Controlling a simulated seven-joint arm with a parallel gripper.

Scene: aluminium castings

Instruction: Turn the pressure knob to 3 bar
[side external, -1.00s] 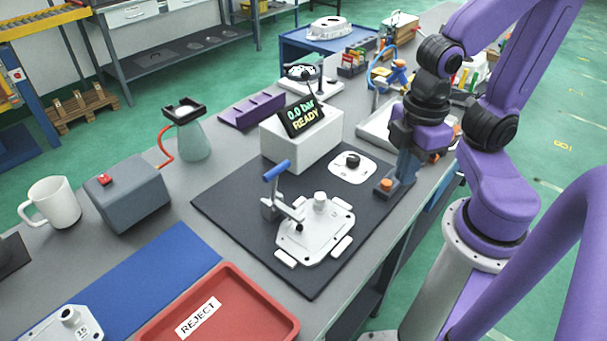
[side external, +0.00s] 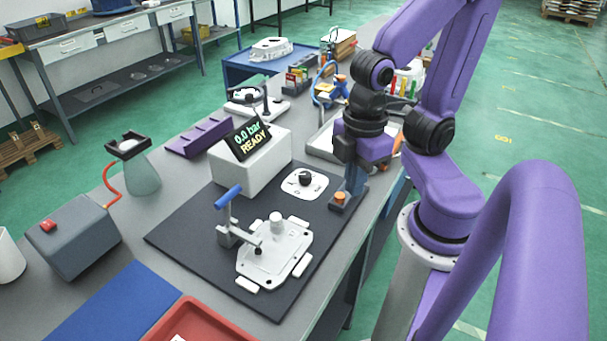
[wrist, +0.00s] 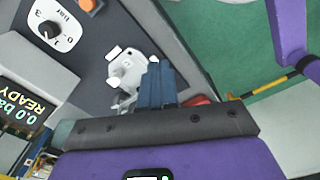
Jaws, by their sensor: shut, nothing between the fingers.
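The pressure knob (side external: 305,178) is small, black and round on a white dial plate (side external: 290,188). In the wrist view the knob (wrist: 48,30) shows at the upper left, with printed numbers around it. Its pointer is too small to read surely. The display (side external: 250,138) on the white box reads 0.0 bar, READY. My gripper (side external: 350,190) is shut and empty, pointing down to the right of the dial plate and apart from the knob. Its blue fingers (wrist: 157,75) meet in the wrist view.
A grey block with an orange button (side external: 340,198) stands close beside my fingers. A casting in a fixture (side external: 275,250) with a blue-handled clamp (side external: 228,196) sits on the dark mat (side external: 185,232).

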